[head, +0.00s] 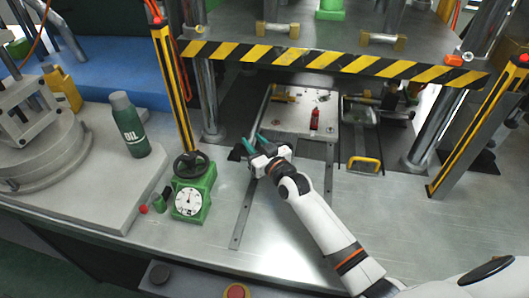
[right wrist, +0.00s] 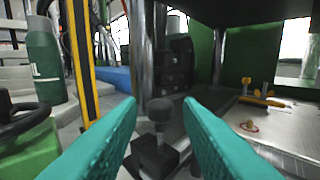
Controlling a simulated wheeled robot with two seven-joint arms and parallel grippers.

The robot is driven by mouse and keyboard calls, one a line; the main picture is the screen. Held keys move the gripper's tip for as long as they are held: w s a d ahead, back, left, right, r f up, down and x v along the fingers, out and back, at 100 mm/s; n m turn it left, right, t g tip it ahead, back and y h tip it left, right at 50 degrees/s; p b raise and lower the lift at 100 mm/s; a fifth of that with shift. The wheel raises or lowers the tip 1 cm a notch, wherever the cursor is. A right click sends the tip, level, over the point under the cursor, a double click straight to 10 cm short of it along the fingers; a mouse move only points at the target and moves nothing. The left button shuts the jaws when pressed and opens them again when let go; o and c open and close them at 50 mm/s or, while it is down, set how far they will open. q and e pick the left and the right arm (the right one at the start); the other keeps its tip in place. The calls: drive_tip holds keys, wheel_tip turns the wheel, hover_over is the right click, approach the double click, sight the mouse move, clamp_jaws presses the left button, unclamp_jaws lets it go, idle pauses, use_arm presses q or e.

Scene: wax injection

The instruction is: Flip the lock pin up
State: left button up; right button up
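A black knob on a short stem (right wrist: 160,110), which looks like the lock pin, stands upright on a dark base block in the right wrist view. My right gripper (head: 255,142) is open, its two teal fingers apart and empty. In the right wrist view the knob shows in the gap between the fingertips (right wrist: 159,104), apparently a little beyond them; contact cannot be told. In the head view the dark base (head: 237,153) shows just left of the fingers, and the knob is mostly hidden by the gripper. My left gripper is not in view.
A metal plate (head: 290,122) with a red part (head: 315,119) lies under the press's striped beam (head: 285,56). A green gauge with a handwheel (head: 190,198) and a green oil bottle (head: 130,125) stand left. A yellow handle (head: 364,161) is right. The front tabletop is clear.

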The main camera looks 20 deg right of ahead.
drive_tip(key=s+d, duration=0.1)
drive_tip(key=s, duration=0.5)
drive_tip(key=shift+s+d, duration=0.15)
drive_tip(key=shift+s, duration=0.2)
